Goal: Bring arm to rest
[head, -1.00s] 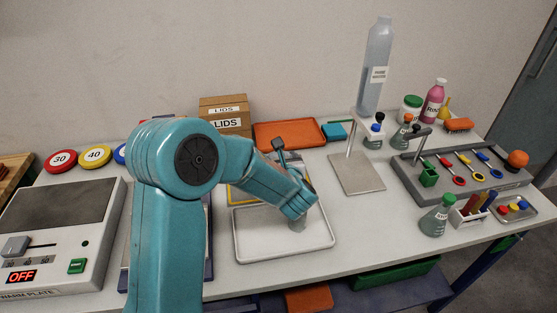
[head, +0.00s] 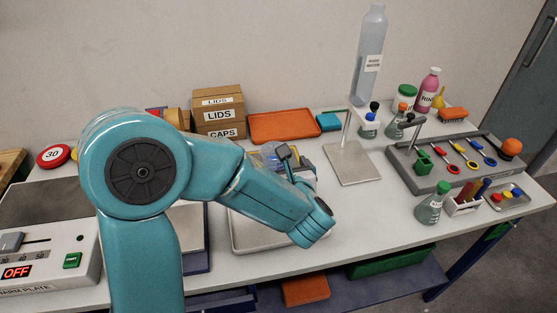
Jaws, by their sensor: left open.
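My left arm comes in from the lower left and reaches across the bench, with a large teal elbow and a forearm sloping down to the right. My left gripper (head: 314,228) is at the end of that arm, over the right part of a pale metal tray (head: 240,244). Its fingers are mostly hidden by the wrist, and nothing shows held in it. My right gripper is not in view.
A warm plate (head: 48,240) reading OFF stands at left. Behind are stacked boxes (head: 218,112) and an orange tray (head: 284,126). A metal stand (head: 354,164), flasks (head: 432,202) and a tool rack (head: 430,178) stand at right. Bare bench lies right of the gripper.

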